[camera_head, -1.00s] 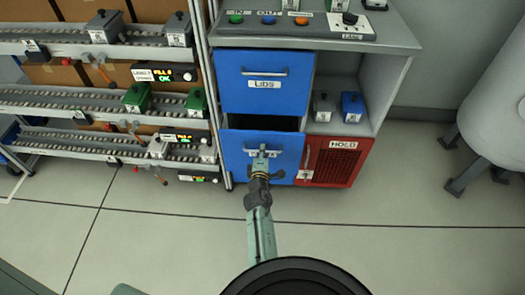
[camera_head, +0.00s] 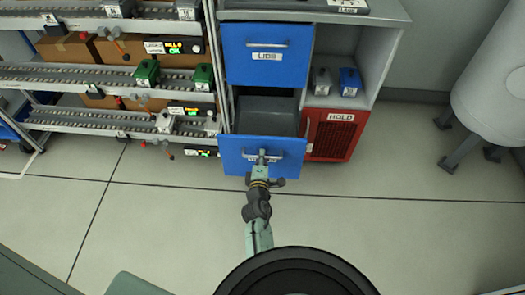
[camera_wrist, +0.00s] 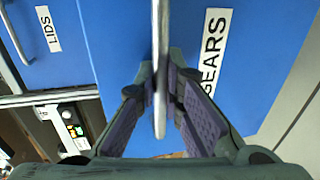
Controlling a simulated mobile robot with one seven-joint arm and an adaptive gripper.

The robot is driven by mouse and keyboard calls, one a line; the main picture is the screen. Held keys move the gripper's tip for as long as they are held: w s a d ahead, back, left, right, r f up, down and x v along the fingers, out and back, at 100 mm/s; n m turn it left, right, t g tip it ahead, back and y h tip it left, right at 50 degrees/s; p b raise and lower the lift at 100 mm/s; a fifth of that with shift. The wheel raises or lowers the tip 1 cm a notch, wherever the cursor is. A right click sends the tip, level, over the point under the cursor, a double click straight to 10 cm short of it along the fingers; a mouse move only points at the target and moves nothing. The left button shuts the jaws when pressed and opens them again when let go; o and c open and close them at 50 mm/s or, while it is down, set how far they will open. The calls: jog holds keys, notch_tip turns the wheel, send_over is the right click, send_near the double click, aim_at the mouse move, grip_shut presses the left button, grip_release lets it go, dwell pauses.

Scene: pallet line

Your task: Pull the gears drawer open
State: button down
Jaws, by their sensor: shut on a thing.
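The gears drawer (camera_head: 231,160) is the lower blue drawer of the cabinet. It stands well out from the cabinet, and its grey inside (camera_head: 266,112) shows from above with nothing visible in it. In the wrist view its blue front carries the GEARS label (camera_wrist: 214,50), and its metal bar handle (camera_wrist: 160,60) runs between my fingers. My gripper (camera_head: 262,160) is shut on this handle; it also shows in the wrist view (camera_wrist: 160,100). In the head view my gripper and arm cover part of the label.
The LIDS drawer (camera_head: 240,54) above is shut. A red HOLD door (camera_head: 330,138) is at the right, below a shelf with a grey box (camera_head: 320,82) and a blue box (camera_head: 350,82). Roller racks (camera_head: 80,76) stand at the left. The floor (camera_head: 400,220) in front is clear.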

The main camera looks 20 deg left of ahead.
jog(key=shift+s+d, duration=0.1)
jog(key=shift+s, duration=0.35)
jog(key=c, duration=2)
grip_release()
jog(key=shift+o, duration=0.2)
jog(key=shift+r, duration=0.1)
